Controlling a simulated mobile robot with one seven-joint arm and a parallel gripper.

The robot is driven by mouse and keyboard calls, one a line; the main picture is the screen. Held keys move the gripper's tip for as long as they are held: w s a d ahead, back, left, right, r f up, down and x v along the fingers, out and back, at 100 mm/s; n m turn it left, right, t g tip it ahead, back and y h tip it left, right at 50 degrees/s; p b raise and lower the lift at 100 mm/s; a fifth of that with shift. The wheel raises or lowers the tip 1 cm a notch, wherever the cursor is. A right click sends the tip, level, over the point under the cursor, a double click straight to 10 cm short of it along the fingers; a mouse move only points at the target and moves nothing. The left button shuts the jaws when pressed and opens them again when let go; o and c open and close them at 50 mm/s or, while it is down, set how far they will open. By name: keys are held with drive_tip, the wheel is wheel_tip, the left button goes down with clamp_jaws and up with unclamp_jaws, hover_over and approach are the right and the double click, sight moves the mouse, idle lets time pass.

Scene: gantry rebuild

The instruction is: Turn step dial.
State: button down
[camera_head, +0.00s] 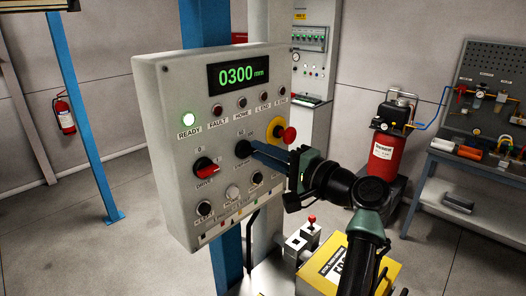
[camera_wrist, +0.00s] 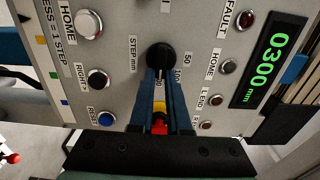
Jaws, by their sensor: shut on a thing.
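The step dial is a black round knob (camera_wrist: 160,57) marked "STEP mm" on the grey control panel (camera_head: 165,110). In the head view the knob (camera_head: 243,149) shows at the panel's centre right. My gripper (camera_wrist: 162,78) has its two blue fingers closed on the knob, one at each side. In the head view my gripper (camera_head: 255,150) reaches in from the right. The fingers partly hide the dial's scale, so its exact setting cannot be read.
A red emergency button on a yellow base (camera_head: 284,134) sits close above my fingers. A red DRIVE switch (camera_head: 207,169) is left of the dial, with push buttons (camera_head: 232,192) below. A yellow box (camera_head: 350,262) stands under my arm. A blue post (camera_head: 226,255) carries the panel.

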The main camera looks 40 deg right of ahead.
drive_tip(key=c, duration=0.9)
unclamp_jaws()
drive_tip(key=s+b, duration=0.2)
drive_tip(key=s, duration=0.2)
drive_tip(key=s+b, duration=0.2)
drive_tip(key=s, duration=0.2)
drive_tip(key=s+d+b, duration=0.1)
drive_tip(key=s, duration=0.4)
drive_tip(key=shift+b, duration=0.4)
